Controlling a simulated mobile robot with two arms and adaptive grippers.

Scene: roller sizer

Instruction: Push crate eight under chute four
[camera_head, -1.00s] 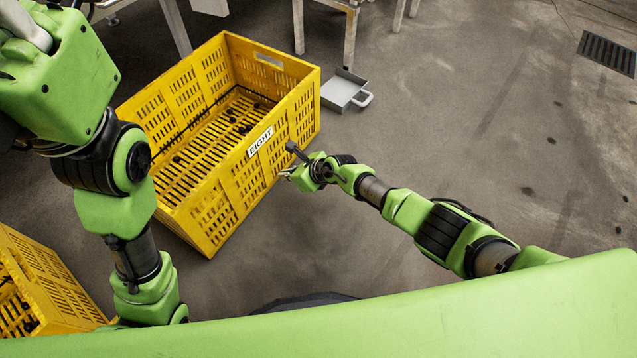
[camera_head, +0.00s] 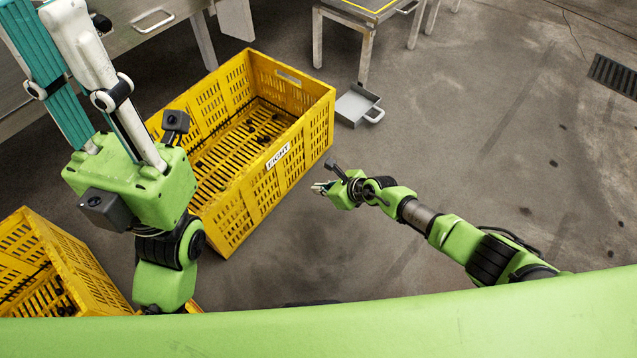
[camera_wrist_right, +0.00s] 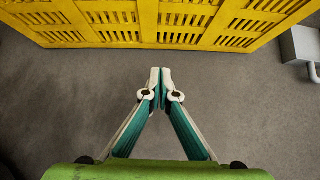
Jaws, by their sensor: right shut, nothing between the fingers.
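Crate eight (camera_head: 262,192) is a yellow slotted crate with a white EIGHT label on its near long wall. It stands on the floor left of centre, with small dark pieces inside. My right gripper (camera_head: 322,187) is shut and empty, low beside that wall. In the right wrist view the shut fingertips (camera_wrist_right: 161,76) point at the crate's yellow wall (camera_wrist_right: 150,22), with a strip of floor between. My left gripper (camera_head: 85,70) is raised at the upper left, partly in front of the crate; its fingertips are not clear. I cannot make out which part is chute four.
A second yellow crate (camera_head: 72,258) stands at the lower left. A grey scoop (camera_head: 352,103) lies on the floor beside crate eight's far right corner, near a metal stand (camera_head: 367,50). A grey metal structure (camera_head: 150,45) is behind. Floor at the right is open.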

